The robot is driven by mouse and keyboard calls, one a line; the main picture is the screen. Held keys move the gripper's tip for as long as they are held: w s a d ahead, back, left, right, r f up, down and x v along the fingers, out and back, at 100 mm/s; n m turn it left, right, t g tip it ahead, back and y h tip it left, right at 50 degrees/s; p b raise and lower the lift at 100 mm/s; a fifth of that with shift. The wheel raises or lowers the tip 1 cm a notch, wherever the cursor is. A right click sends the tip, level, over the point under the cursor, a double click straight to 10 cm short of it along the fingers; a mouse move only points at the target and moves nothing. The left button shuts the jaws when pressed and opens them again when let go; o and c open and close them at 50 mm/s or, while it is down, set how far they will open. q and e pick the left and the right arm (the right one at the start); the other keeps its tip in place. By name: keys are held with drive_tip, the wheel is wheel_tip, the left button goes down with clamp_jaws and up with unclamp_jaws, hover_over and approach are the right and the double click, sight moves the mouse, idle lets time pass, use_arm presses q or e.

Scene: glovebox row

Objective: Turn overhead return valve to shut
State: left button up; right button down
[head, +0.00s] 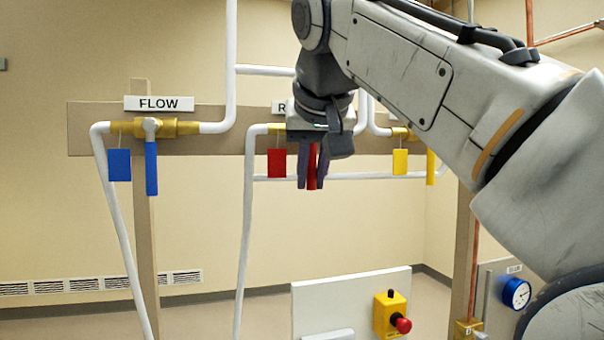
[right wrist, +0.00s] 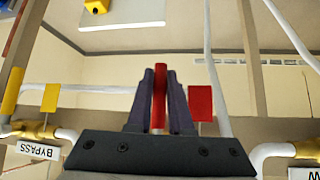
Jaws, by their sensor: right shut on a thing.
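The return valve's red lever (head: 312,168) hangs straight down in the head view, across the line of its pipe. My right gripper (head: 313,180) is shut on this lever from in front, with a dark finger on either side. In the right wrist view the red lever (right wrist: 160,92) runs between the two fingers (right wrist: 160,100). The brass valve body is mostly hidden behind my gripper. Its label (head: 279,107) shows only an "R". A red tag (head: 277,163) hangs to the left of the lever. My left gripper is not in view.
The FLOW valve with a blue lever (head: 151,168) is at the left. A yellow lever (head: 430,167) and yellow tag (head: 400,162) hang at the right, labelled BYPASS (right wrist: 38,150) in the wrist view. White pipes surround the valves. A red stop button (head: 402,325) is below.

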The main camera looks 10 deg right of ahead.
drive_tip(key=c, duration=0.8)
unclamp_jaws()
drive_tip(key=shift+a, duration=0.1)
drive_tip(key=shift+c, duration=0.2)
drive_tip(key=p+v, duration=0.2)
drive_tip(key=v, duration=0.8)
drive_tip(key=shift+s+p, duration=0.15)
drive_tip(key=shift+p, duration=0.2)
drive_tip(key=shift+r, duration=0.1)
